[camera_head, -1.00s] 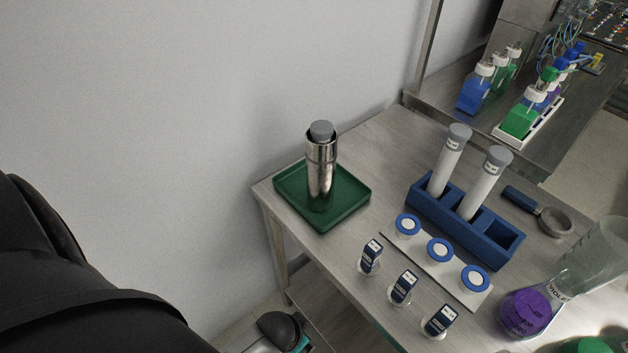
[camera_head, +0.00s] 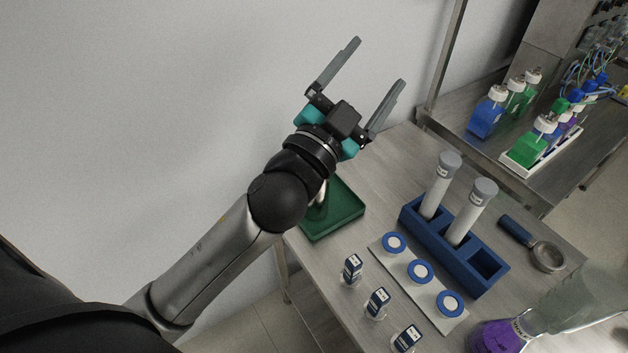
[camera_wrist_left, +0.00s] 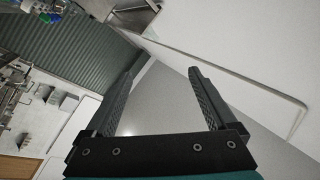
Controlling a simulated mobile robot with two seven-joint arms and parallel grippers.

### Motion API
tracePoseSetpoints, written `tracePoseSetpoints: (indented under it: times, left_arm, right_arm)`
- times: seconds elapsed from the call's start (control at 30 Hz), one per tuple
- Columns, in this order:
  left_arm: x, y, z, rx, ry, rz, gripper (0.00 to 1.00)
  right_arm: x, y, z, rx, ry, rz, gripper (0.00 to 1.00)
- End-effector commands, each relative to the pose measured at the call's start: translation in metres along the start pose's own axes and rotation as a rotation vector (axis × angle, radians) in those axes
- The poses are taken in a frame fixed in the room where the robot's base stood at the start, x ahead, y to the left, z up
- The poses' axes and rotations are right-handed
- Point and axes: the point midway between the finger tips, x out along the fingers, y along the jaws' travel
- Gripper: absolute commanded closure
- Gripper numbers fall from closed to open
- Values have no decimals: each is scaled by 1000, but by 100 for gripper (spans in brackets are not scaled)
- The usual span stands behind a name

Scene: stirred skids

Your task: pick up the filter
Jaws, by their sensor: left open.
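My left gripper (camera_head: 380,62) is open and empty, raised in front of the wall with its fingers pointing up and right. Its open fingers (camera_wrist_left: 160,71) also show in the left wrist view, with no task object between them. I cannot tell for certain which item is the filter. Two white cylinders with grey caps, a left one (camera_head: 440,185) and a right one (camera_head: 471,212), stand in a blue rack (camera_head: 462,262). A shiny metal cylinder (camera_head: 322,196) on a green tray (camera_head: 345,222) is mostly hidden behind my left arm. My right gripper is not visible.
A white holder (camera_head: 388,262) with blue-ringed discs and several small labelled vials (camera_head: 351,270) sit in front of the rack. A strainer-like round tool (camera_head: 546,256) lies right of it. A flask with purple liquid (camera_head: 492,338) stands front right. Bottles (camera_head: 487,115) stand on the back bench.

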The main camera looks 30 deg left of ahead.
Motion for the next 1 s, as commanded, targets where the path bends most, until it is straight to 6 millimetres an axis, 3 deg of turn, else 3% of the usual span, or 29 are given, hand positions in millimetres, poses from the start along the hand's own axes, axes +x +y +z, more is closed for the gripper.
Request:
tracePoseSetpoints:
  times: [0.03,0.2,0.4,0.5,0.63,0.77,1.0]
  left_arm:
    - [7,-2,-22,43,99,6,10]
    - [11,6,-89,193,410,61,10]
    - [-3,35,-144,401,732,189,10]
    - [-15,55,-157,518,869,280,10]
    - [-31,80,-159,682,1013,421,10]
    - [-44,101,-145,857,1113,585,10]
    - [-55,116,-84,1196,1156,938,10]
  right_arm:
    - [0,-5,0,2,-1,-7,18]
    - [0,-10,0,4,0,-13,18]
    - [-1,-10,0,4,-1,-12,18]
    - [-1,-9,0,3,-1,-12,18]
    - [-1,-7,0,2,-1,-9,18]
    - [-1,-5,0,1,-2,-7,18]
    - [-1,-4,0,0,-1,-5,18]
